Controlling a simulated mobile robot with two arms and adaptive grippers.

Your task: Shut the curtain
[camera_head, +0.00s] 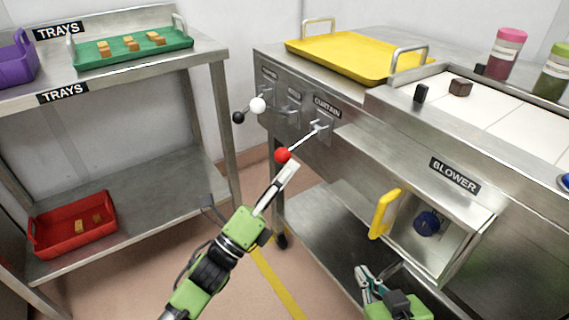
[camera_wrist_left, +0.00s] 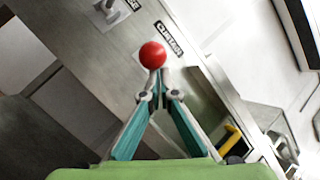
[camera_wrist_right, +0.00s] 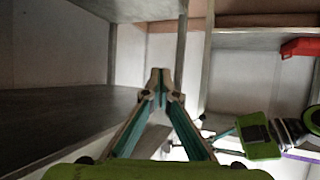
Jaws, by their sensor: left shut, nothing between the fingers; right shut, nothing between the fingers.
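The curtain lever (camera_head: 302,139) sticks out of the steel panel under a "CURTAIN" label (camera_head: 327,107) and ends in a red ball knob (camera_head: 283,155). My left gripper (camera_head: 291,168) is shut and empty, its tips close to the red knob. In the left wrist view the knob (camera_wrist_left: 153,55) appears just beyond the shut fingertips (camera_wrist_left: 160,76); I cannot tell whether they touch. My right gripper (camera_head: 362,272) is shut and empty, low beside the blower box. In the right wrist view its tips (camera_wrist_right: 158,76) point towards bare shelving. No curtain is recognisable.
Two more levers, with a white knob (camera_head: 258,105) and a black knob (camera_head: 238,117), stand left of the curtain lever. An open blower box (camera_head: 470,250) with a yellow handle (camera_head: 384,213) juts out at right. A tray rack (camera_head: 150,190) stands left.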

